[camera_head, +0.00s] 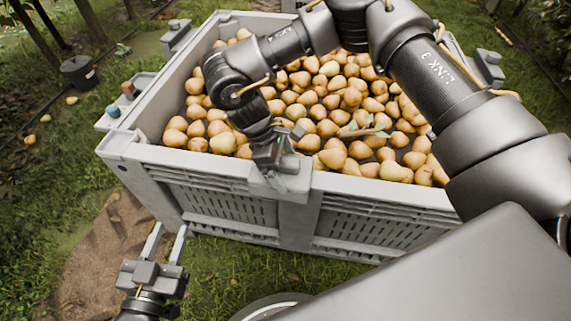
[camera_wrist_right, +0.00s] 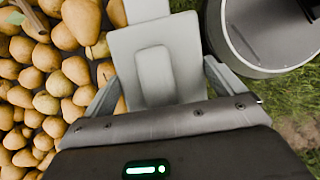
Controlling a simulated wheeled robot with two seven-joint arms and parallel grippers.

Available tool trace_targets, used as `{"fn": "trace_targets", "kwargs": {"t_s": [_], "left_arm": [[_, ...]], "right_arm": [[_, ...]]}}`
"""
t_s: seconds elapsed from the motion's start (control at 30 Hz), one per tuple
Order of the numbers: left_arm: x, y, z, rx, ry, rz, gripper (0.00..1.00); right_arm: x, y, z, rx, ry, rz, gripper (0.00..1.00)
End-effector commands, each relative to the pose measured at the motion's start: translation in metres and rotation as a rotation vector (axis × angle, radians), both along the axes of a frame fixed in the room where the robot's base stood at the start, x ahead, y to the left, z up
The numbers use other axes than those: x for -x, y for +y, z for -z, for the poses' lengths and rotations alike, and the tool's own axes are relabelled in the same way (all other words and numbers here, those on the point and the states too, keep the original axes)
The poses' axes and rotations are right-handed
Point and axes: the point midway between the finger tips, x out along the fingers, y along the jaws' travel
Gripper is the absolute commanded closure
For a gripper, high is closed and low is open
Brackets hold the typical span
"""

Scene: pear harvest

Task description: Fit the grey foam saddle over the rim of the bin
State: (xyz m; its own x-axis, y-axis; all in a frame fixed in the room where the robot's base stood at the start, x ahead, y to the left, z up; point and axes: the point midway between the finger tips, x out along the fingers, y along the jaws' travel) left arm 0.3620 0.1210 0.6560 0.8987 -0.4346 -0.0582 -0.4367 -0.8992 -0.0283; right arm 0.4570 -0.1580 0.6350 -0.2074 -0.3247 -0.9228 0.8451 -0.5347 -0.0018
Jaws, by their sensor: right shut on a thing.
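The large grey bin (camera_head: 165,165) is full of pears, and its near rim runs across the middle of the head view. The grey foam saddle (camera_head: 281,187) is at the middle of that rim, its front part in front of the outer wall. In the right wrist view the saddle (camera_wrist_right: 155,62) lies between my two fingers, in line with the rim (camera_wrist_right: 146,9). My right gripper (camera_head: 277,165) is shut on the saddle from above. I cannot tell whether it is fully seated. My left gripper (camera_head: 168,240) is open and empty, low outside the bin's near left corner.
Pears (camera_head: 350,97) fill the bin, with a leafy twig (camera_head: 362,131) on top. A side shelf (camera_head: 124,108) with small coloured items juts from the bin's left side. A dark bucket (camera_head: 79,72) stands on grass at far left.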

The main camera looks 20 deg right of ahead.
Motion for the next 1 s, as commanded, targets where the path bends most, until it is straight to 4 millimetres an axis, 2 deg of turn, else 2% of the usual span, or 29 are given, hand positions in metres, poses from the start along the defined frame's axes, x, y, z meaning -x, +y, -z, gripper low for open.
{"fn": "trace_targets", "kwargs": {"t_s": [0.9, 0.93, 1.0], "left_arm": [[0.0001, 0.0, -0.0024, -0.001, 0.002, 0.0, 0.64], [0.0001, 0.0, -0.0024, -0.001, 0.002, 0.0, 0.64], [0.0001, 0.0, -0.0024, -0.001, 0.002, 0.0, 0.64]], "right_arm": [[0.0001, 0.0001, 0.0062, 0.0, 0.0, 0.0, 0.29], [0.0001, 0.0001, 0.0062, 0.0, 0.0, 0.0, 0.05], [0.0001, 0.0001, 0.0062, 0.0, 0.0, 0.0, 0.0]]}}
